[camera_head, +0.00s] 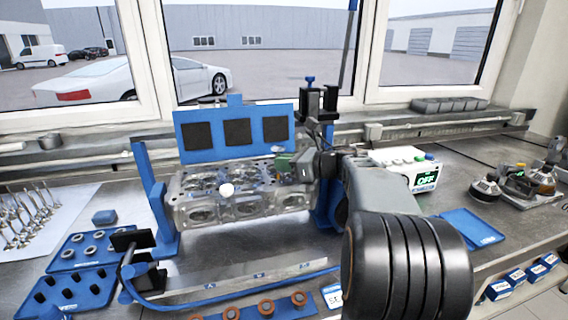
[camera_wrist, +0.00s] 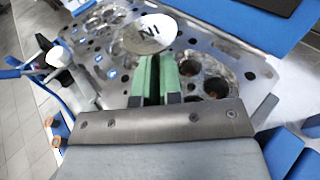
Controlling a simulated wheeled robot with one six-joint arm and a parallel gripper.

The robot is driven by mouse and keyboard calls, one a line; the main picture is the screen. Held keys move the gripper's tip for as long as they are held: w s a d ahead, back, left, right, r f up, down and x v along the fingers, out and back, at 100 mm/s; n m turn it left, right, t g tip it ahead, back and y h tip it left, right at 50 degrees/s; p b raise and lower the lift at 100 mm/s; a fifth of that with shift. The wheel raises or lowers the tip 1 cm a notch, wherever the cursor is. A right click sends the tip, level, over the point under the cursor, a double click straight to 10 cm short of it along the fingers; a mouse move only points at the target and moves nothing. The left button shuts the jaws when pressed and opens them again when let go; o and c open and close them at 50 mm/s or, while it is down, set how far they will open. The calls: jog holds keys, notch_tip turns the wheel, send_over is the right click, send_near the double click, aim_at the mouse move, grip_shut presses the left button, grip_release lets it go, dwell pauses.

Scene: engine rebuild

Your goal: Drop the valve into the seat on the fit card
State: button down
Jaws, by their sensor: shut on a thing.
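My gripper (camera_wrist: 158,60), with green finger pads, is shut on the valve (camera_wrist: 152,34). The valve's pale round face, with dark letters, shows just beyond the fingertips in the wrist view; its stem is hidden between the pads. In the head view my gripper (camera_head: 287,163) is over the right part of the cylinder head (camera_head: 187,208). The metal cylinder head (camera_wrist: 247,72), with round bores and seats, lies below the gripper in the wrist view. I cannot tell which seat is under the valve or whether they touch. A small lettered card (camera_head: 332,296) lies in front, partly hidden by my arm.
A blue stand (camera_head: 160,200) holds the head. A blue panel with black squares (camera_head: 236,131) stands behind it. Blue trays (camera_head: 72,290) lie left, beside several loose valves (camera_head: 25,215). A white box with a green display (camera_head: 420,180) is at right. A blue tray (camera_head: 470,228) lies right.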

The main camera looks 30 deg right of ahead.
jog(key=shift+f, duration=0.2)
jog(key=c, duration=1.2)
grip_release()
jog(key=shift+f, duration=0.1)
jog(key=b+v, duration=0.1)
jog(key=v, duration=1.3)
jog(key=shift+a, duration=0.15)
